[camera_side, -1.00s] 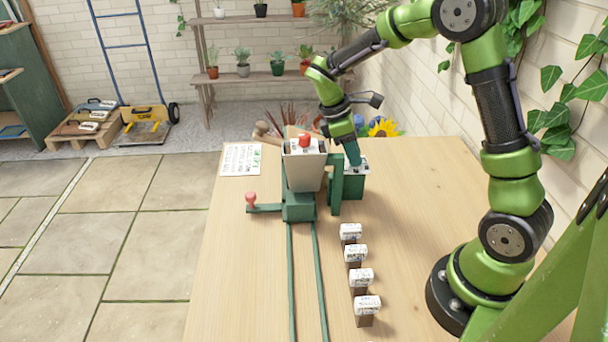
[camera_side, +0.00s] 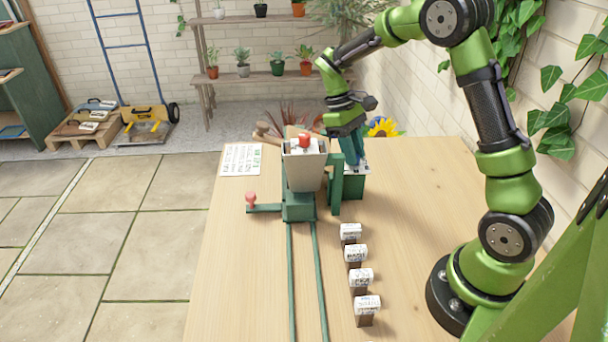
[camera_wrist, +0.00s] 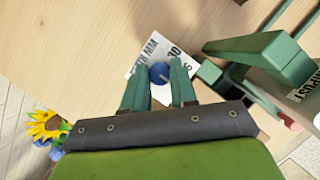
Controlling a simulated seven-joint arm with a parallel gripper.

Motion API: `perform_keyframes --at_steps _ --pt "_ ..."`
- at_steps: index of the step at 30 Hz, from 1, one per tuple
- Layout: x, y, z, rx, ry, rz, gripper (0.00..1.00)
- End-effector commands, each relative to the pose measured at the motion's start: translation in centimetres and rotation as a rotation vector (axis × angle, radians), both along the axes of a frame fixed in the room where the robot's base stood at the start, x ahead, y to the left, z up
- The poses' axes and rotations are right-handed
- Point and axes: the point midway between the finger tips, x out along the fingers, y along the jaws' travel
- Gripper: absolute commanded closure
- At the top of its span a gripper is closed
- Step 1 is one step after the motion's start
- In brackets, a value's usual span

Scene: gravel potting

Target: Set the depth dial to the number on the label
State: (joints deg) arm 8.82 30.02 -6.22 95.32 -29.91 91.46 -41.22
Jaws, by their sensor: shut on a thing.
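The depth dial has a blue knob (camera_wrist: 159,72) on a white plate (camera_wrist: 145,60) with printed characters, which I cannot read clearly. In the side view the plate tops a green box (camera_side: 352,188), right of the hopper. My gripper (camera_side: 354,165) points down at this plate; the fingers hide the knob there. In the wrist view my gripper (camera_wrist: 159,76) is shut on the blue knob, one finger on each side. A white sheet with printed lines (camera_side: 241,160) lies at the table's back left; its text is too small to read.
The beige hopper (camera_side: 304,170) with a red knob on top stands close left of the dial box, with a green post (camera_side: 336,190) between. A lever with a pink knob (camera_side: 251,199) sticks out left. Several white-topped blocks (camera_side: 350,232) stand in front.

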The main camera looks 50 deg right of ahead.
Motion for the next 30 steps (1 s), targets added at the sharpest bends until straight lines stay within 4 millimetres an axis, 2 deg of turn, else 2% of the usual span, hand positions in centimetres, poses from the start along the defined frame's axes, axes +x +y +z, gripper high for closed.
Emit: perform_keyframes --at_steps 15,16,20,21,30 --pt "0.13 0.01 0.12 0.000 -0.005 -0.024 1.00" --pt "0.13 0.01 0.12 0.000 -0.005 -0.024 0.72" --pt "0.10 0.01 0.10 0.000 -0.004 -0.023 0.52" --pt "0.08 0.00 0.09 0.000 -0.003 -0.023 0.48" --pt "0.11 -0.01 0.18 0.000 -0.002 -0.023 0.48"
